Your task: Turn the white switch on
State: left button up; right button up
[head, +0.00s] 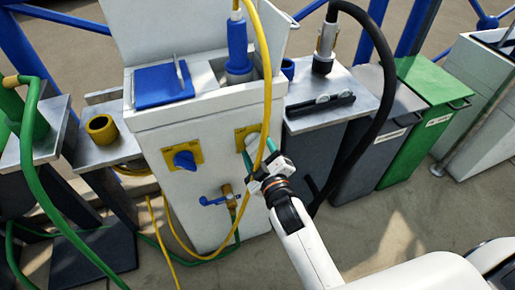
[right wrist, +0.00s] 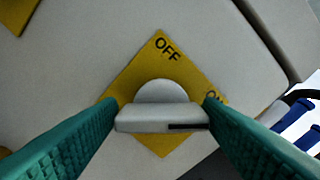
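The white switch (right wrist: 163,116) sits on a yellow plate marked OFF at the top and ON at the right in the right wrist view. The dark line on its handle lies toward the right, the ON side. It is on the front of the white cabinet, and its plate (head: 240,134) shows in the head view. My right gripper (head: 260,159) is at the switch. Its green fingers stand on either side of the handle and appear to touch both ends. The right fingertip partly covers the ON label. My left gripper is not in view.
A blue knob on a yellow plate (head: 183,159) is left of the switch, with a brass tap (head: 229,197) below. A yellow hose (head: 266,75) hangs close beside my right gripper. Dark and green bins (head: 425,90) stand to the right.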

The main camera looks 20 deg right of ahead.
jog(key=shift+o, duration=1.4)
jog(key=shift+s, duration=0.15)
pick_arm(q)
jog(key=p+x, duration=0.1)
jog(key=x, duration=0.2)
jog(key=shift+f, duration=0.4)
pick_arm(e)
jog(key=s, duration=1.1)
jog(key=shift+s+d, duration=0.2)
jog(key=shift+s, duration=0.15)
